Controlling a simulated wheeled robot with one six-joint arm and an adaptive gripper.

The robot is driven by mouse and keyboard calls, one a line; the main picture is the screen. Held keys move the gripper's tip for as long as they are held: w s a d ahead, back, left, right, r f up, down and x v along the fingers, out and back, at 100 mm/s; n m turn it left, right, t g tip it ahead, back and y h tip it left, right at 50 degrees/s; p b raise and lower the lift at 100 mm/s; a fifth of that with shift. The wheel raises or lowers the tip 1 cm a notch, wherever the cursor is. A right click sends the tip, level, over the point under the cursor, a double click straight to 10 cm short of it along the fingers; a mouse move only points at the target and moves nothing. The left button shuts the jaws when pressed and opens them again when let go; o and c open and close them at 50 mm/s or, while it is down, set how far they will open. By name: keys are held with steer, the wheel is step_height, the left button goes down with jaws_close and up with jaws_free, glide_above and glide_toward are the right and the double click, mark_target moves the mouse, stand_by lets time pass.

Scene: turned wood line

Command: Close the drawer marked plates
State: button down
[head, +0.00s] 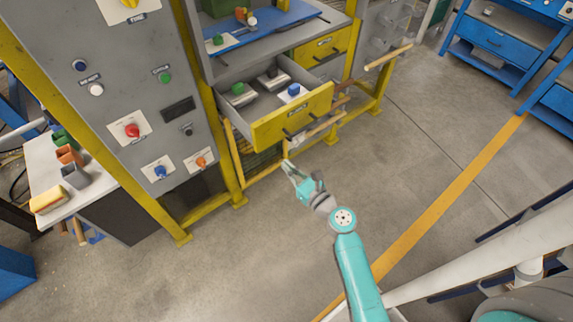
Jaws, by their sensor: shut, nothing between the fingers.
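A drawer with a yellow front (318,106) stands pulled out of the grey cabinet. It holds a green piece (238,89), a blue piece (293,90) on a white block, and grey pieces. A second yellow-fronted drawer (322,47) sits shut, higher and further right. Both fronts carry a small label and a dark handle, but the labels are too small to read. My gripper (287,167) is shut and empty, in front of the open drawer and below its front in the picture, apparently apart from it.
A grey control panel (150,100) with knobs and buttons stands left of the drawer. Yellow frame posts (222,150) and wooden rods (388,57) flank the cabinet. A white table (45,170) with bins is at left.

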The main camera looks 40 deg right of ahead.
mark_target(262, 140)
steer(key=w, duration=1.1)
steer(key=shift+a, duration=0.15)
